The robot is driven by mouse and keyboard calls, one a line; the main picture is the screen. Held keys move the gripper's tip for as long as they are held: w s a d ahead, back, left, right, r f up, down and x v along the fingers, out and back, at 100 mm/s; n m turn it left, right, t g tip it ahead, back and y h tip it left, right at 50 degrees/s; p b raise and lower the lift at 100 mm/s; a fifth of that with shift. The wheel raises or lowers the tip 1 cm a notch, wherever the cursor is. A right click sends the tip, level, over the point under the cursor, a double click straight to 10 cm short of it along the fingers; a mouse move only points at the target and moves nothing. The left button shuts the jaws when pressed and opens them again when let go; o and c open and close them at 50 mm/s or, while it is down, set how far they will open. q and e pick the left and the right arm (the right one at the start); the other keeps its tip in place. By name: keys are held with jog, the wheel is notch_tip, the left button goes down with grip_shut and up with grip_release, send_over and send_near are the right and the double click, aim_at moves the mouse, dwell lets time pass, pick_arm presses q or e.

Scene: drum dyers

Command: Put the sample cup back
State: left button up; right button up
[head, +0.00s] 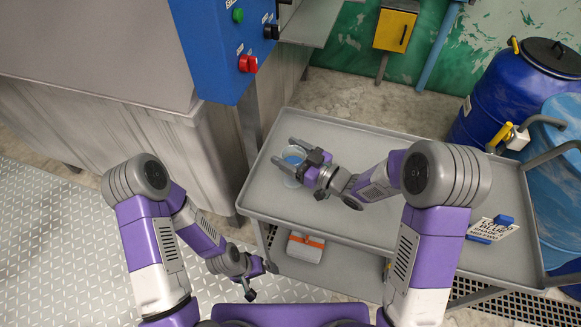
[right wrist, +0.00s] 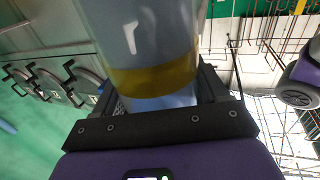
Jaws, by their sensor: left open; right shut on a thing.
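The sample cup (head: 292,168) is clear with blue contents, at the left end of the grey cart top (head: 345,220). My right gripper (head: 292,152) is shut around the cup from the right. In the right wrist view the cup (right wrist: 150,50) fills the space between the fingers and shows a yellowish band. Its base is partly hidden by the gripper, so I cannot tell whether it touches the cart top. My left gripper (head: 260,280) is open and empty, low in front of the cart's left end.
A blue control box (head: 225,50) with green and red knobs hangs above the cart's left. Blue drums (head: 515,90) stand at the right. A label card (head: 493,228) lies at the cart's right end. A grey box with an orange edge (head: 306,247) sits on the lower shelf. The cart's middle is clear.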

jog(key=shift+w+f+b, duration=0.1)
jog(key=shift+f+b, duration=0.55)
jog(key=shift+f, duration=1.75)
jog(key=shift+f+b, duration=0.25)
jog(key=shift+b, duration=0.05)
jog(key=o, duration=1.5)
jog(key=shift+r, duration=0.1)
jog(key=shift+r, duration=0.1)
jog(key=shift+r+p, duration=0.15)
jog(key=shift+p, duration=0.3)
jog(key=p+v, duration=0.1)
jog(key=v, duration=1.1)
